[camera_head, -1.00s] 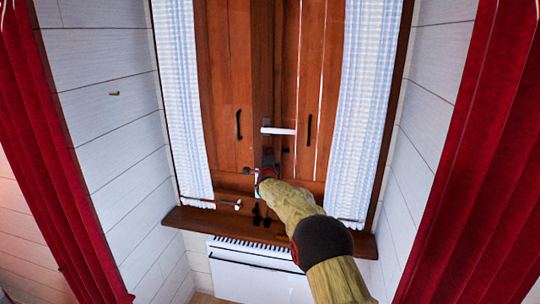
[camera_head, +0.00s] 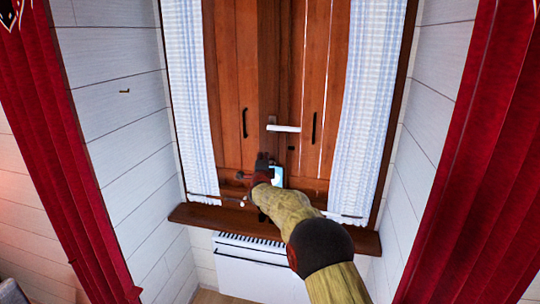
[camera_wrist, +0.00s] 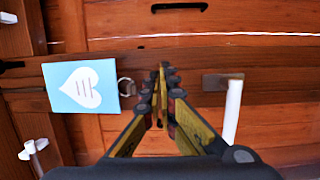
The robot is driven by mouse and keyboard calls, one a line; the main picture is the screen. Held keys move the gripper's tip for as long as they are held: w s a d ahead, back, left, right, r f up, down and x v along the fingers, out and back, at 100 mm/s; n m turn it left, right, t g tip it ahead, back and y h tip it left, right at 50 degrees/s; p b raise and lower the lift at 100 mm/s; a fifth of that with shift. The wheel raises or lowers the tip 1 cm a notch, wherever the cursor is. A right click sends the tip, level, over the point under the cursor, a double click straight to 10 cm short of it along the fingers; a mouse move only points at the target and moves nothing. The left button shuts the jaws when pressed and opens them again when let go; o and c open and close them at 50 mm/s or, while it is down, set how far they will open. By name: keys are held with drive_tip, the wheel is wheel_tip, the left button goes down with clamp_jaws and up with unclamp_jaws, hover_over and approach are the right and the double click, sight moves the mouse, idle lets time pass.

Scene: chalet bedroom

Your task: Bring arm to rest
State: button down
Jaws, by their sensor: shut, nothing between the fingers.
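My gripper (camera_head: 262,160) is shut and empty in front of the wooden shutters (camera_head: 229,80). In the wrist view its two fingers (camera_wrist: 160,95) come together at the middle, with nothing between them. My arm reaches up from the lower right of the head view, slightly bent. The white window handle (camera_head: 284,129) is above and right of the gripper in the head view. In the wrist view the handle (camera_wrist: 232,112) is right of the fingers, apart from them.
A light-blue card with a white heart (camera_wrist: 82,87) is left of the fingers; part of it shows beside the gripper in the head view (camera_head: 278,177). A wooden sill (camera_head: 200,215) and white heater (camera_head: 250,270) are below. Red curtains (camera_head: 470,150) flank the alcove.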

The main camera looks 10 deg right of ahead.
drive_tip(key=s+a+f+n+g+y+p, duration=0.1)
drive_tip(key=s+a+f+n+g+y, duration=0.45)
drive_tip(key=a+f, duration=0.7)
drive_tip(key=s+f+n+g, duration=0.2)
drive_tip(key=s+f+n, duration=0.3)
drive_tip(key=s, duration=0.5)
drive_tip(key=s+d+r+n+g+h, duration=0.1)
drive_tip(key=s+d+r+n+g, duration=0.3)
drive_tip(key=s, duration=1.3)
drive_tip(key=s+d+r+n+g+h, duration=0.1)
drive_tip(key=s+d+r+n, duration=0.35)
drive_tip(key=s, duration=1.25)
drive_tip(key=s+d+n+g, duration=0.15)
drive_tip(key=s+d, duration=0.45)
drive_tip(key=s, duration=1.2)
drive_tip(key=s+d+r+t, duration=0.1)
drive_tip(key=s+d+r, duration=0.1)
drive_tip(key=s+r, duration=0.2)
drive_tip(key=shift+s+d+r+m+t+h, duration=0.2)
drive_tip(key=shift+d+r+m+t+h, duration=0.2)
drive_tip(key=shift+r, duration=0.35)
